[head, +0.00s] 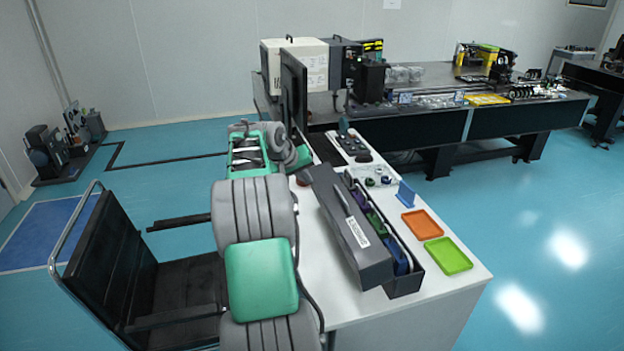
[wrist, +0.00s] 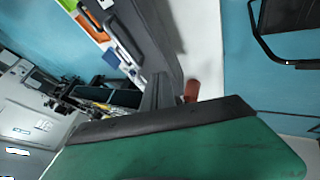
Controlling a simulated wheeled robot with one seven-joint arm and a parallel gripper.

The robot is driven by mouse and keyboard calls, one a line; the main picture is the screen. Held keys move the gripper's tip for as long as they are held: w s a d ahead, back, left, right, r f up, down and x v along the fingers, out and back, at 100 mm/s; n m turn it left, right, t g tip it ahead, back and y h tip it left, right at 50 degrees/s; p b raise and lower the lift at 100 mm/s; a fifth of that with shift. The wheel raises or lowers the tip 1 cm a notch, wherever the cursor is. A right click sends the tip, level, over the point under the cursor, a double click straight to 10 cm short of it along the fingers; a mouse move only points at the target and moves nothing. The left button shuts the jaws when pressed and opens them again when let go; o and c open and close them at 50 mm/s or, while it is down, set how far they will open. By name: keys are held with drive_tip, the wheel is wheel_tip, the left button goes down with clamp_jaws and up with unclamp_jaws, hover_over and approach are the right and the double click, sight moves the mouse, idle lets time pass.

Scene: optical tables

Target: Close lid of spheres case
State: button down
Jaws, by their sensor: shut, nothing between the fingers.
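The spheres case (head: 404,284) is a long dark grey box on the white desk, with blue, green and purple contents showing inside. Its labelled lid (head: 345,228) stands partly open along the left side, tilted over the box. My gripper (head: 305,177) is at the far left end of the lid, mostly hidden by my green and grey arm. In the wrist view, my shut, empty fingers (wrist: 160,92) are close to a dark grey panel with a handle, which looks like the lid (wrist: 150,35). I cannot tell whether they touch it.
An orange tray (head: 422,224) and a green tray (head: 447,256) lie right of the case. A blue stand (head: 405,194) and a clear tray (head: 372,176) are behind them. A monitor (head: 293,90) stands at the back left. A black chair (head: 115,265) is at the left. A red cylinder (wrist: 191,90) stands near my fingers.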

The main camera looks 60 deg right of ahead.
drive_tip(key=p, duration=0.2)
approach(327, 200)
drive_tip(key=w+d+f, duration=0.1)
drive_tip(key=w+d, duration=0.1)
drive_tip(key=d, duration=0.1)
drive_tip(key=s+d+p, duration=0.1)
drive_tip(key=s+d, duration=0.1)
drive_tip(key=shift+s+d+f, duration=0.1)
drive_tip(key=shift+s+d, duration=0.15)
drive_tip(key=shift+d, duration=0.05)
drive_tip(key=shift+d+f, duration=0.1)
drive_tip(key=shift+d, duration=0.05)
drive_tip(key=shift+s, duration=0.1)
